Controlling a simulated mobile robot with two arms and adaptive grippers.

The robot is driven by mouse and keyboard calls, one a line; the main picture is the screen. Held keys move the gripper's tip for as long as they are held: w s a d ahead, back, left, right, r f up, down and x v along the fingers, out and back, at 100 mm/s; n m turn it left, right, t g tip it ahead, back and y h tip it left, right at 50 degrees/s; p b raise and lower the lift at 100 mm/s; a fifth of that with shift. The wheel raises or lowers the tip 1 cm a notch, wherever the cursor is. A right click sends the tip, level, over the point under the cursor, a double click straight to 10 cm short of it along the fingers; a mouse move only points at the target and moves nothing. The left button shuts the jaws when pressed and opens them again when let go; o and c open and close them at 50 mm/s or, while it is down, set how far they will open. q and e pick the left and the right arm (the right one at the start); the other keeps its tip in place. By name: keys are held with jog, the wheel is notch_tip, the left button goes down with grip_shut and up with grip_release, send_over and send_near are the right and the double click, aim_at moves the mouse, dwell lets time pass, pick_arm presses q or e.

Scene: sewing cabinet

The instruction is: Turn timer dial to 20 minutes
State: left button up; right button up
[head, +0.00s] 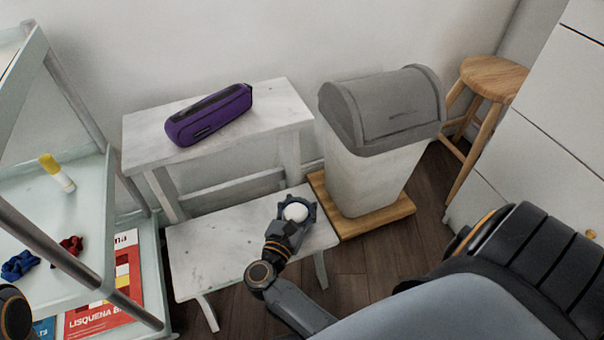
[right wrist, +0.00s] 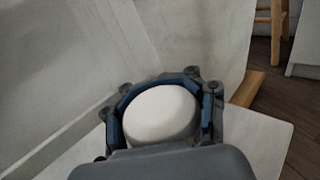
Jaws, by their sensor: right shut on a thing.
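A white, round, smooth timer (head: 296,212) is on or just above the lower white marble-look step, near its right end. My right gripper (head: 297,207) reaches over the step with its fingers around the timer and is shut on it. In the right wrist view the pale round top of the timer (right wrist: 162,113) shows between the blue-grey fingers. No dial marks or numbers can be made out, so its setting cannot be told. My left gripper is not in view.
A purple speaker (head: 209,115) lies on the upper step (head: 284,99). A grey-lidded bin (head: 365,178) stands on a wooden board (head: 385,222) right of the steps. A wooden stool (head: 495,78) is behind it. A shelf rack (head: 88,216) stands at left. The lower step (head: 214,262) is bare left of the gripper.

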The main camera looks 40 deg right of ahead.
jog(key=o, duration=1.3)
